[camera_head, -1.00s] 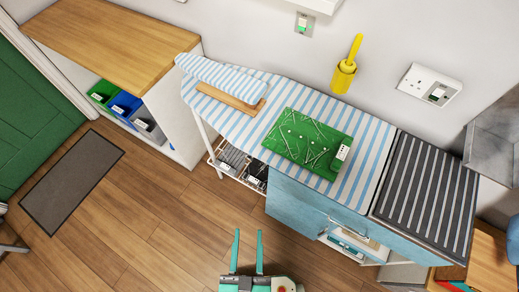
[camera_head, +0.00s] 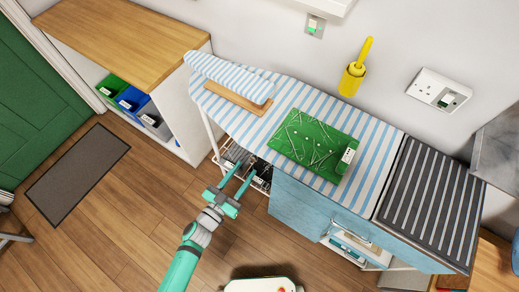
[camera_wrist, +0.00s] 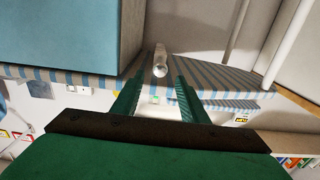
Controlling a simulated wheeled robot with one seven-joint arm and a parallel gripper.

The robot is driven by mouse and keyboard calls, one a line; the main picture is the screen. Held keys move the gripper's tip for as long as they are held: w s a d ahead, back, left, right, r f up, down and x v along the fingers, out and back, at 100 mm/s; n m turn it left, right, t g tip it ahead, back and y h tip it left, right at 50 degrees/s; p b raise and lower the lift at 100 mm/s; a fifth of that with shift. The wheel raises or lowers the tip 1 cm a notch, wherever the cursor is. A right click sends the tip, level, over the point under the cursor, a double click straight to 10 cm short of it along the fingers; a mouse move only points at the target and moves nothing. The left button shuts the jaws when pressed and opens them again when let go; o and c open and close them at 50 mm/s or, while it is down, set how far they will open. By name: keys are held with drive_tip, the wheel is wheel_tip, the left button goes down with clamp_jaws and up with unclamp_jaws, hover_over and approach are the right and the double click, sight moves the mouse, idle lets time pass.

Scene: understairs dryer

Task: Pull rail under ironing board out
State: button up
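The ironing board (camera_head: 322,105) has a blue-and-white striped cover and runs along the wall in the head view. Its striped surface also shows in the wrist view (camera_wrist: 225,78). A pale, round-ended piece (camera_wrist: 160,66), perhaps the end of the rail, shows beyond my fingers in the wrist view. In the head view the board hides the rail. My gripper (camera_head: 245,169) is in front of the board's left part, near a wire basket (camera_head: 259,182) below it. In the wrist view its two green fingers (camera_wrist: 157,97) are apart with nothing between them.
A blue cabinet front (camera_head: 298,205) stands right of my gripper. A white leg (camera_head: 211,127) stands to its left.

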sight(255, 156)
drive_tip(key=x, duration=1)
drive_tip(key=shift+w+d, duration=0.2)
drive_tip(key=shift+w, duration=0.15)
drive_tip(key=shift+c, duration=0.6)
drive_tip(key=shift+s, duration=0.1)
clamp_jaws()
